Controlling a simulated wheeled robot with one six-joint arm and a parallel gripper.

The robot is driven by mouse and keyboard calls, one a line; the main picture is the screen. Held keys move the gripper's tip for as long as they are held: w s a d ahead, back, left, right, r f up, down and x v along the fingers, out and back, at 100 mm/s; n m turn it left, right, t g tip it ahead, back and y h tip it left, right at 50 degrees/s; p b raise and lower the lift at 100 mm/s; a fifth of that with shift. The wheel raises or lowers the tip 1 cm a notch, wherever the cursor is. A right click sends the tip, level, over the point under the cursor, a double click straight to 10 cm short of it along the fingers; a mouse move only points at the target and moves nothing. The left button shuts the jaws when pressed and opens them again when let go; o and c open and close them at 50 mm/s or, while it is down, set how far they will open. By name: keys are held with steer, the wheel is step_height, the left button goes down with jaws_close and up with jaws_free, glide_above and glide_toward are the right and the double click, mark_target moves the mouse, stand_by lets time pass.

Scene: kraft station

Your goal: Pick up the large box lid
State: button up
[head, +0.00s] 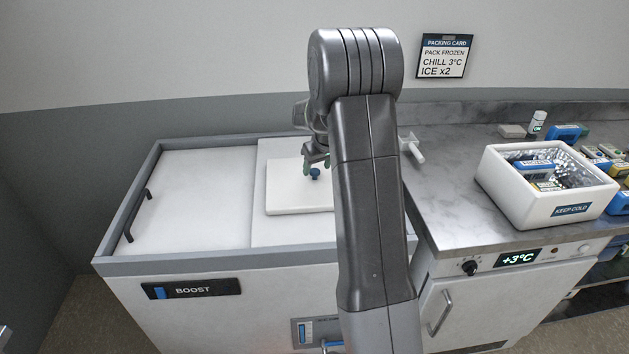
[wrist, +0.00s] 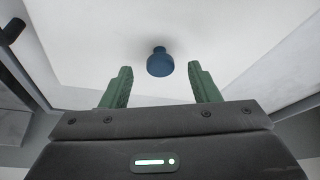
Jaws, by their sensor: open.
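The large box lid (head: 285,201) is a flat white slab with a blue knob (head: 315,173). It lies on top of the white chest, and my arm hides its right part in the head view. In the wrist view the knob (wrist: 160,64) stands on the white lid (wrist: 130,30), just beyond the green fingertips and centred between them. My gripper (wrist: 161,80) is open and empty. In the head view my gripper (head: 317,164) is close to the knob; I cannot tell whether it touches.
The white chest (head: 120,235) has a raised grey rim and a dark handle (head: 138,215) at left. On the counter (head: 445,190) at right stands an open white cold box (head: 525,203) holding several packs. Small items lie behind it. A packing card (head: 443,56) hangs on the wall.

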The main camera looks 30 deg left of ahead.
mark_target(315, 178)
steer(key=shift+w+a+f, duration=0.3)
steer(key=shift+a+f, duration=0.1)
steer(key=shift+f, duration=0.15)
steer(key=shift+a+f, duration=0.1)
steer(key=shift+f, duration=0.55)
jaws_close()
steer(key=shift+r, duration=0.15)
